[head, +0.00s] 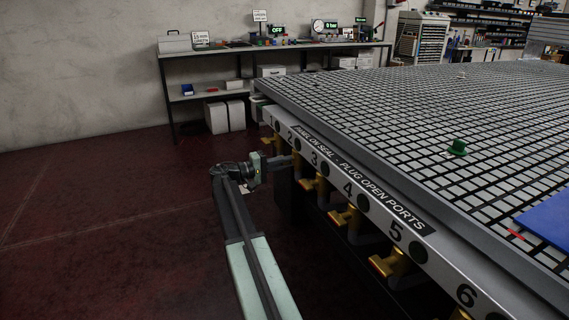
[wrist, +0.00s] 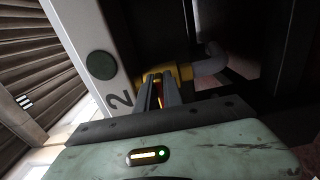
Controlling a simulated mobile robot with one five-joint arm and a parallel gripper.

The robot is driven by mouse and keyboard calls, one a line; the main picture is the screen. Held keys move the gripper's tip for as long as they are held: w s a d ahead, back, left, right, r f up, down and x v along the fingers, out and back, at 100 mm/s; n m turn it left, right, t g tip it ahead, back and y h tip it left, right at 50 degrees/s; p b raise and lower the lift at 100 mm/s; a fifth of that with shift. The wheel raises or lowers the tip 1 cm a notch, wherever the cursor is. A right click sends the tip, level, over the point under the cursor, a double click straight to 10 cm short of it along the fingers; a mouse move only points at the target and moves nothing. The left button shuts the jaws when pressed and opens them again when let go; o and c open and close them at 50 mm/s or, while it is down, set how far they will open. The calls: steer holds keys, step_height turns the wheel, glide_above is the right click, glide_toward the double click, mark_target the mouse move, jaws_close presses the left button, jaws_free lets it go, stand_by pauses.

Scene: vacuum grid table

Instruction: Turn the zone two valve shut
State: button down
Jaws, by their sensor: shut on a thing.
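The zone two valve (wrist: 184,72) is a brass-yellow body beside the black number 2 on the pale table rail, with a grey bent pipe running from it. In the wrist view, my gripper (wrist: 161,88) has its two dark fingers close together on the valve's handle, which is mostly hidden between them. In the head view, my gripper (head: 282,161) reaches the rail under the 2, and it covers most of that valve. I cannot tell the handle's exact angle.
Similar brass valves sit along the rail, including the zone three valve (head: 317,183), zone four valve (head: 345,216) and zone five valve (head: 391,263). The grid table (head: 400,110) bears a green knob (head: 457,147) and a blue sheet (head: 550,222). The floor to the left is clear.

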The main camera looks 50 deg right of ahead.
steer(key=shift+s+f, duration=0.1)
steer(key=shift+s, duration=0.05)
steer(key=c, duration=1.5)
jaws_free()
steer(key=v, duration=0.8)
